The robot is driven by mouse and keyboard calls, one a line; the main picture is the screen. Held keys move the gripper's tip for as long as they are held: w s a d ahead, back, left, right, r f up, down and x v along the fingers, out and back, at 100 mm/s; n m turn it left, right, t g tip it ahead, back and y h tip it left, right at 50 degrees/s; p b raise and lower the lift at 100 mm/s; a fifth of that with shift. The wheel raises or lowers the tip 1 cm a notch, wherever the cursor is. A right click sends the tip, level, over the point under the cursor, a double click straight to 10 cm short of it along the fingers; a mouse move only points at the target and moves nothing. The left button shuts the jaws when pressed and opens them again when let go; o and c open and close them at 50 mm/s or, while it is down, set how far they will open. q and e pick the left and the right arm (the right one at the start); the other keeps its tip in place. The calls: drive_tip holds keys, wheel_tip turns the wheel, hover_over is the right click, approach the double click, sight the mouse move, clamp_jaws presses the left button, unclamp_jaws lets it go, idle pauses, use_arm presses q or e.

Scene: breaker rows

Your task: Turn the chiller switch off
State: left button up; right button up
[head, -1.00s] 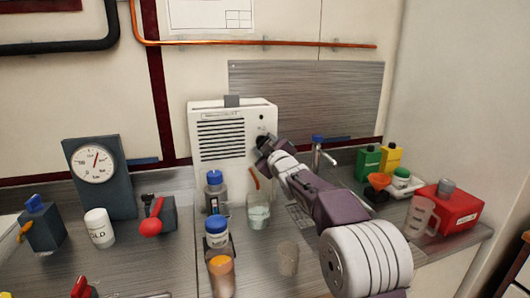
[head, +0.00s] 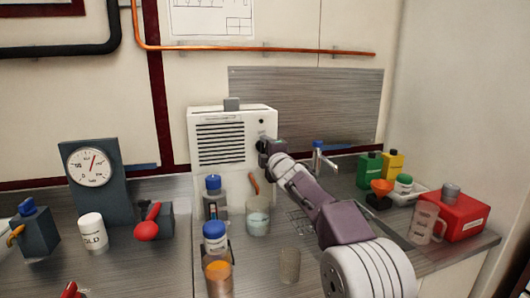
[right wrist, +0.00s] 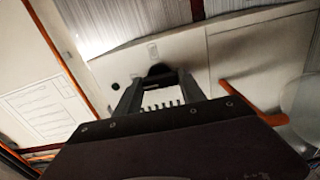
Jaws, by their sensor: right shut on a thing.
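The chiller is a white box (head: 232,122) with a dark slatted vent, standing at the back of the bench in the head view. A small dark round spot (head: 262,122) shows on its upper right front. My right gripper (head: 264,147) is at the chiller's right front, just below that spot. In the right wrist view its fingers (right wrist: 160,92) are shut around a dark knob (right wrist: 160,71) on the pale panel. The gripper hides most of the knob in the head view, and I cannot read its setting. My left gripper is not in view.
A beaker (head: 258,217) with a red-orange stick and a blue-capped bottle (head: 214,196) stand in front of the chiller. A gauge (head: 90,166) and a red-handled block (head: 150,224) are left. Green (head: 369,169) and yellow bottles and a red box (head: 458,216) are right.

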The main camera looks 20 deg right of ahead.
drive_tip(key=shift+n, duration=0.3)
idle(0.4)
drive_tip(key=o, duration=1.4)
drive_tip(key=shift+c, duration=0.2)
drive_tip(key=shift+s+f+b, duration=0.1)
drive_tip(key=shift+s+b, duration=0.2)
drive_tip(key=shift+s, duration=0.05)
drive_tip(key=s+b, duration=0.2)
drive_tip(key=s, duration=0.6)
drive_tip(key=shift+s+d, duration=0.15)
